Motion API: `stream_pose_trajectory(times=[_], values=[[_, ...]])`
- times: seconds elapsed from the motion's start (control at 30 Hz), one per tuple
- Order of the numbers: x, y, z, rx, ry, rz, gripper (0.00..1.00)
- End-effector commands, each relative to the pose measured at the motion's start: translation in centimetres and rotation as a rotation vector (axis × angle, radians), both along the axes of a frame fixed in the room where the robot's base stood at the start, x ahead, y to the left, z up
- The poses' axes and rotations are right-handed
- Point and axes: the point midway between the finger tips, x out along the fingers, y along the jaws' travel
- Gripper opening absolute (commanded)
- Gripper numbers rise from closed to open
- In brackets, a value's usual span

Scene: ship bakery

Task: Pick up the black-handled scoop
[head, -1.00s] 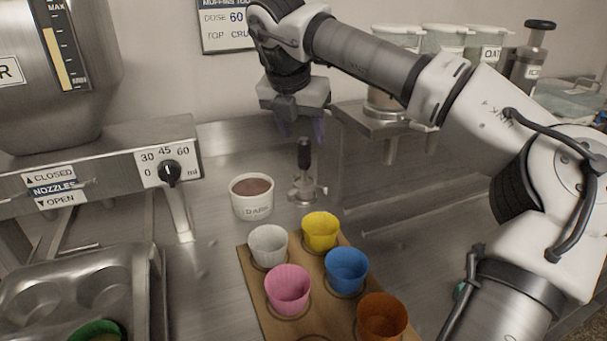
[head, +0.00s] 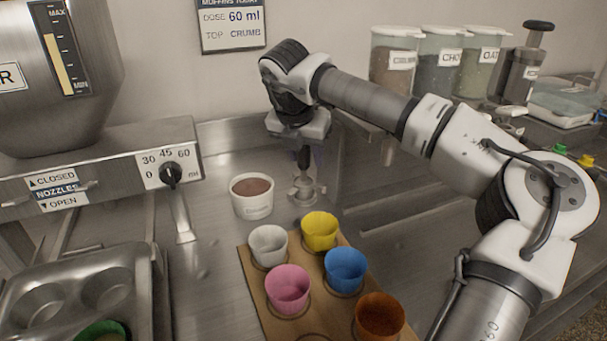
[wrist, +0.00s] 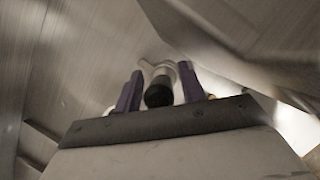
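The black-handled scoop stands upright on the steel counter; its metal lower part (head: 303,190) shows in the head view below my gripper (head: 303,160). Most of its handle is hidden there by the gripper. In the wrist view, the black handle end (wrist: 158,94) sits between the two purple fingers of my gripper (wrist: 160,88). A narrow gap shows on each side of the handle, so the fingers look open around it, not closed on it. The scoop's metal part shows beyond the handle.
A white ramekin of dark filling (head: 252,197) stands just left of the scoop. In front is a wooden board (head: 259,290) with several coloured cups. A nozzle machine (head: 110,165) and muffin tin (head: 135,265) are at left. Labelled jars (head: 440,65) stand on the right shelf.

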Motion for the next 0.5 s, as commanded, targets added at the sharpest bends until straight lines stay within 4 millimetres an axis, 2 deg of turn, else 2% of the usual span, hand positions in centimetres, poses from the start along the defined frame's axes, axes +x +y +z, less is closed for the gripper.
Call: stream_pose_trajectory(times=[0.03, 0.27, 0.5], values=[[0.0, 0.0, 0.02, 0.0, 0.0, 0.0, 0.33], [0.0, -0.01, 0.04, 0.0, 0.0, 0.0, 0.03], [0.0, 0.0, 0.12, 0.0, -0.001, -0.001, 0.02]])
